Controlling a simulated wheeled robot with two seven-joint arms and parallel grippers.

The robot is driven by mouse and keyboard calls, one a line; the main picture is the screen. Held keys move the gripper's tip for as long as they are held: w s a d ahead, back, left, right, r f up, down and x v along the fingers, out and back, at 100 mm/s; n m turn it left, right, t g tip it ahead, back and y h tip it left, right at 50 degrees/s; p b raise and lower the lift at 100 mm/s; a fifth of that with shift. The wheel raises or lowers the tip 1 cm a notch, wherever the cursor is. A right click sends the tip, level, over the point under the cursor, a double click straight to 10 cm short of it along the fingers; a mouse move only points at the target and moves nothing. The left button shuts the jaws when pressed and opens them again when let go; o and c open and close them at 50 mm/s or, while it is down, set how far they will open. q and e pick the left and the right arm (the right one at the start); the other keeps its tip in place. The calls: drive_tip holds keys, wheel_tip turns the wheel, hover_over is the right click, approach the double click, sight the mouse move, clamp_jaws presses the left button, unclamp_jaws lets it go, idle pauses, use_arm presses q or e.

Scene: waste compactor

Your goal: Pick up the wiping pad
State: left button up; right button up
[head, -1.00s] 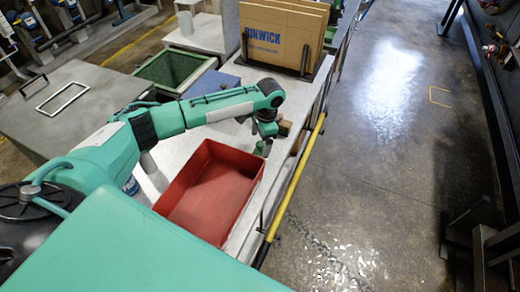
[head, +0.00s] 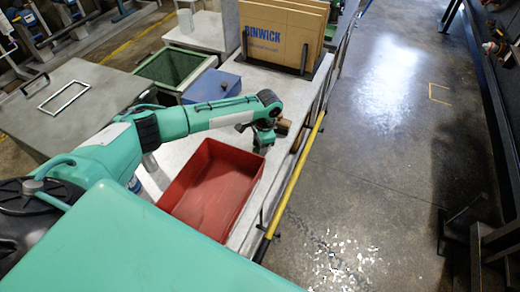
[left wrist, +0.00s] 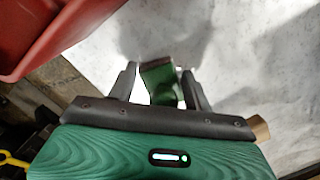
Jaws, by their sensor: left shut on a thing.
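The wiping pad (left wrist: 160,84) shows in the left wrist view as a small green piece with a dark brown far edge. It sits between the two dark fingers of my left gripper (left wrist: 160,88), which is shut on it. The pad is over the pale grey worktop; I cannot tell whether it still touches it. In the head view my left gripper (head: 262,147) is at the far right corner of the red tray, and the pad is mostly hidden by the gripper and wrist. My right gripper is in neither view.
The red tray (head: 172,199) stands just in front of the gripper. A brown block (head: 283,126) lies close to its right. Behind are a blue box (head: 211,86), a green-lined bin (head: 172,68) and upright cardboard (head: 280,35). A yellow rail (head: 296,185) runs along the bench edge.

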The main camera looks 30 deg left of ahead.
use_arm(q)
drive_tip(key=shift+r, duration=0.15)
wheel_tip(320, 180, up, 20)
drive_tip(key=b, duration=0.4)
